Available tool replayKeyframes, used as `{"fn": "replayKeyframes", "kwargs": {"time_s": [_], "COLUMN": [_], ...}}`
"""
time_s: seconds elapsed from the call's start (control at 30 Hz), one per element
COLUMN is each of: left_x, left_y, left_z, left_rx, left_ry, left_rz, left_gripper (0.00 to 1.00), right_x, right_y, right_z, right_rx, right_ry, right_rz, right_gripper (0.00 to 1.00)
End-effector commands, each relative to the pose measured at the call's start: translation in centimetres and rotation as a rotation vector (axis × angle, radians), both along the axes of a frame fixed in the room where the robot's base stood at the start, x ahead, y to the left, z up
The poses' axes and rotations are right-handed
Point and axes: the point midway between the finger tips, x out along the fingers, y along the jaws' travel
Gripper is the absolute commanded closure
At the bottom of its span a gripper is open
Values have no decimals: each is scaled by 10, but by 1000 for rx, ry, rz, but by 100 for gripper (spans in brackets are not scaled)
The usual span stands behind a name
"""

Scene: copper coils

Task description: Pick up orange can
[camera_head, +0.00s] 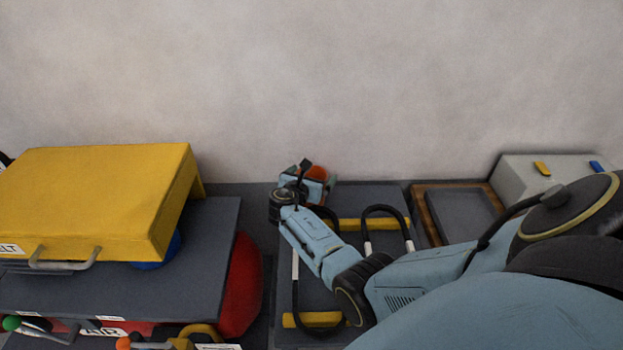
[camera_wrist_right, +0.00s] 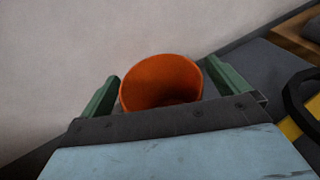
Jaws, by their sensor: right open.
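The orange can (camera_wrist_right: 160,84) stands between the two green fingers of my right gripper (camera_wrist_right: 178,88) in the right wrist view. The fingers are spread on either side of it, and I cannot tell whether either one touches it. Its lower part is hidden by the gripper's dark palm edge. In the head view only a small orange patch of the can (camera_head: 318,172) shows beside my right gripper (camera_head: 314,184), near the wall at the back of the surface. My left gripper is not in view.
A yellow box-like cover (camera_head: 95,195) with a handle sits on a grey top at left, with a red rounded part (camera_head: 242,285) beside it. Yellow bars and black cable loops (camera_head: 380,222) lie by my right arm. A brown-framed tray (camera_head: 432,222) and pale box (camera_head: 540,175) stand at right.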

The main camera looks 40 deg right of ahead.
Motion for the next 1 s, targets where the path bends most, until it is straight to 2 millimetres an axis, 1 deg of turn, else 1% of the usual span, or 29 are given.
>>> {"fn": "replayKeyframes", "kwargs": {"time_s": [0.13, 0.5, 0.57, 0.6, 0.83, 0.93, 1.0], "left_x": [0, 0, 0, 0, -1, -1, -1], "left_y": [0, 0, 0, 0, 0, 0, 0], "left_z": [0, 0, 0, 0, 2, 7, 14], "left_rx": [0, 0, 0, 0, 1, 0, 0], "left_ry": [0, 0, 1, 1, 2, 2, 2], "left_rz": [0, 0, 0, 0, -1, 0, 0], "left_gripper": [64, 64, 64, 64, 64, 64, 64], "right_x": [0, 0, 0, 0, 0, 0, 0], "right_y": [0, 1, 1, 1, 1, 1, 1], "right_z": [1, 0, 0, 1, 3, 15, 29], "right_rx": [0, 1, 1, 0, 1, 1, -1], "right_ry": [0, 0, 0, -1, -1, -3, -4], "right_rz": [0, 0, 0, 0, 1, 0, 1], "right_gripper": [1, 50, 58, 60, 60, 60, 60]}}
